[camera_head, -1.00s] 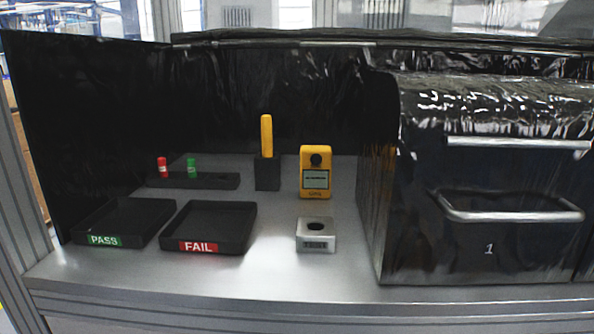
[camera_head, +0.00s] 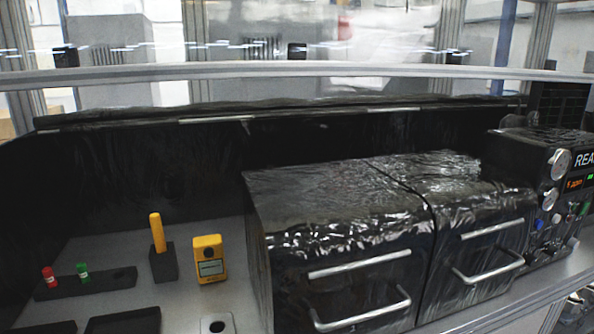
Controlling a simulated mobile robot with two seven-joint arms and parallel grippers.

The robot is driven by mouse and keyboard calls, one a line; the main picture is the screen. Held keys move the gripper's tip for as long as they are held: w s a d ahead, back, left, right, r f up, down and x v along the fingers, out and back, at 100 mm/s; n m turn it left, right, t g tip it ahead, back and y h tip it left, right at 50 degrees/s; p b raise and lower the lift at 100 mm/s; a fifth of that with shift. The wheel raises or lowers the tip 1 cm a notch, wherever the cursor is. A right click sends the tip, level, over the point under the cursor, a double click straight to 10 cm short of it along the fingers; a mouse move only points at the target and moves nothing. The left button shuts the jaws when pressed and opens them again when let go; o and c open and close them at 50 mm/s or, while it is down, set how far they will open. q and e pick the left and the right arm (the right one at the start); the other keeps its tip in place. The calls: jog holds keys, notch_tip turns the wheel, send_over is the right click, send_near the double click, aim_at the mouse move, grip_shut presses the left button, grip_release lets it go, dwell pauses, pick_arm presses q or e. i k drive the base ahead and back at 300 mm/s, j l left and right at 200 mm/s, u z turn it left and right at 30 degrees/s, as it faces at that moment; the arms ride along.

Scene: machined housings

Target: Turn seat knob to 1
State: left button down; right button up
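A black control panel (camera_head: 545,185) stands at the far right, cut off by the picture's right edge. It carries round gauges (camera_head: 559,161), a small lit display with orange and green characters, and several small knobs and buttons (camera_head: 541,224) on its front. The knobs are too small to read, and I cannot tell which one is the seat knob or where it points. Neither of my grippers is in view.
Two black-wrapped boxes with metal handles (camera_head: 361,263) fill the middle of the bench. At left are a yellow meter (camera_head: 209,258), a yellow stick in a black holder (camera_head: 163,263), a rack with red and green vials (camera_head: 85,283), and trays (camera_head: 124,322).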

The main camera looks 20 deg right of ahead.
aim_at(530, 260)
jog(key=z, duration=2)
